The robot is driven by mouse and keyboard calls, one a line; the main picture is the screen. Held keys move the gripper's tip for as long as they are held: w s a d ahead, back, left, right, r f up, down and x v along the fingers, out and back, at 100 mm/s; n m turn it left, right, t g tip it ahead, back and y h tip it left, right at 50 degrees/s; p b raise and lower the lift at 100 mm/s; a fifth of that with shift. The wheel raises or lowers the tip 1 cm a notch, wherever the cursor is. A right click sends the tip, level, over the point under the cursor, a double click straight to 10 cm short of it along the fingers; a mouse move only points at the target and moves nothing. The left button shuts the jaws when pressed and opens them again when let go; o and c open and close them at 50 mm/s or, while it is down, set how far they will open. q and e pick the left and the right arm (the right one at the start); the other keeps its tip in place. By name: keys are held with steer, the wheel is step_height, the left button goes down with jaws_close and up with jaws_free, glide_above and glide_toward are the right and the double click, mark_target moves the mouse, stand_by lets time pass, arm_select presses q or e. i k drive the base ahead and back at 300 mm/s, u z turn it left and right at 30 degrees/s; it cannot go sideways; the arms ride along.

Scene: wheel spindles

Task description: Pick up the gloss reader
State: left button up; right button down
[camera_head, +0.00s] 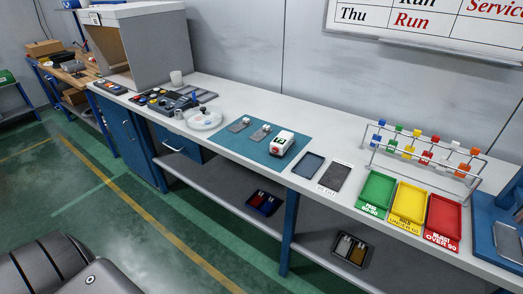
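A small white device with a dark green and red face, which looks like the gloss reader (282,143), sits on the right end of a teal mat (251,152) on the long white bench. Neither of my grippers is in view, and nothing is touching the white device.
A dark tray (307,165) and a grey panel (334,177) lie right of the mat. Green (376,192), yellow (408,205) and red (442,219) trays stand farther right, before a metal rack (425,158). A round white dish (204,121) sits left of the mat.

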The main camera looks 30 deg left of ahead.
mark_target(284, 139)
steer(key=u, duration=0.5)
steer(key=k, duration=1.15)
steer(key=z, duration=0.1)
steer(key=i, duration=0.55)
steer(key=z, duration=0.8)
steer(key=i, duration=1.5)
steer(key=u, duration=0.8)
